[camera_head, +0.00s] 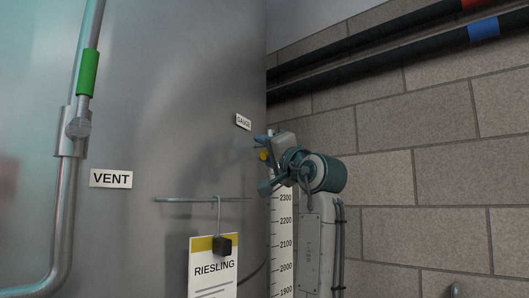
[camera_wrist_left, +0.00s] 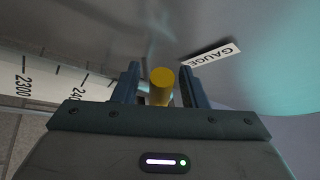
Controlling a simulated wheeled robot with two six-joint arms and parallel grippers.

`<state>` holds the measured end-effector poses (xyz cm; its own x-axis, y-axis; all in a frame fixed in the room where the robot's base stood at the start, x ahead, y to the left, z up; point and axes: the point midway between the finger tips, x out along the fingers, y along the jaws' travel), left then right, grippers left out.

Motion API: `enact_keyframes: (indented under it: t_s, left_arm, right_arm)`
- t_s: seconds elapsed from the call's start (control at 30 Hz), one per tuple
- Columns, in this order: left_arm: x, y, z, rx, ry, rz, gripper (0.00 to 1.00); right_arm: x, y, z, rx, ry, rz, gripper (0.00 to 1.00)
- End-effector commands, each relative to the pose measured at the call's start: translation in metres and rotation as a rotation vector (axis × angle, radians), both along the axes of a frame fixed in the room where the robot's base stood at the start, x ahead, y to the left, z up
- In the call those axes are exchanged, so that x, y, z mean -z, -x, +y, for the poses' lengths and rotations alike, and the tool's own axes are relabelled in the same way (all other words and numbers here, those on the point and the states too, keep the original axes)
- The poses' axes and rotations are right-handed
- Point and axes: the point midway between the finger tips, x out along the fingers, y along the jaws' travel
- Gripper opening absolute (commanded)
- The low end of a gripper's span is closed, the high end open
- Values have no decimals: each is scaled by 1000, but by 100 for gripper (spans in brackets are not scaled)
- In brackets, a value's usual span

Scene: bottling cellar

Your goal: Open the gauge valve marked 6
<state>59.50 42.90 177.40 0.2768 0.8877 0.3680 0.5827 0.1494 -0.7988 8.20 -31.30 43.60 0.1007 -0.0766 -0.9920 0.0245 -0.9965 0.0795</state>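A yellow cylindrical handle (camera_head: 264,155) sits on the steel tank's right side, below a white GAUGE label (camera_head: 243,121). In the left wrist view the yellow handle (camera_wrist_left: 162,86) stands between my two fingers, with a small gap on each side. The GAUGE label (camera_wrist_left: 211,57) is just right of the fingers there. My left gripper (camera_head: 264,164) is open around the handle; it also shows in the left wrist view (camera_wrist_left: 160,88). No number 6 is readable, and the valve body is mostly hidden. My right gripper is not in view.
A level scale (camera_head: 282,235) runs down below my left gripper. A RIESLING card (camera_head: 213,268) with a dark block hangs from a rod (camera_head: 180,200). A block wall (camera_head: 455,150) is at right.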

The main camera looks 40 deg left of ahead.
Motion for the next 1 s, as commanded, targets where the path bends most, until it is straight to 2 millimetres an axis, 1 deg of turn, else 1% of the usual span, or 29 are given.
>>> enact_keyframes:
  t_s: [0.03,0.17,0.3,0.4,0.5,0.67,0.9,0.93,1.0]
  left_arm:
    - [6,1,-6,2,1,-1,39]
    - [17,8,-28,5,1,-3,39]
    - [28,16,-54,6,1,-1,39]
    - [34,21,-70,4,1,-1,39]
    - [38,24,-82,4,0,0,39]
    - [39,28,-91,1,0,1,39]
    - [39,28,-92,0,1,0,39]
    - [39,28,-92,0,1,0,37]
    - [36,27,-92,6,4,-4,23]
  right_arm:
    - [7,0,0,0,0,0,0]
    - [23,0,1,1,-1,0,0]
    - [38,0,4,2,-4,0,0]
    - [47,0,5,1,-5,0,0]
    - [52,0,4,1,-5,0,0]
    - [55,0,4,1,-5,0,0]
    - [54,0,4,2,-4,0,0]
    - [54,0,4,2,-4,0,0]
    - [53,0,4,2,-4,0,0]
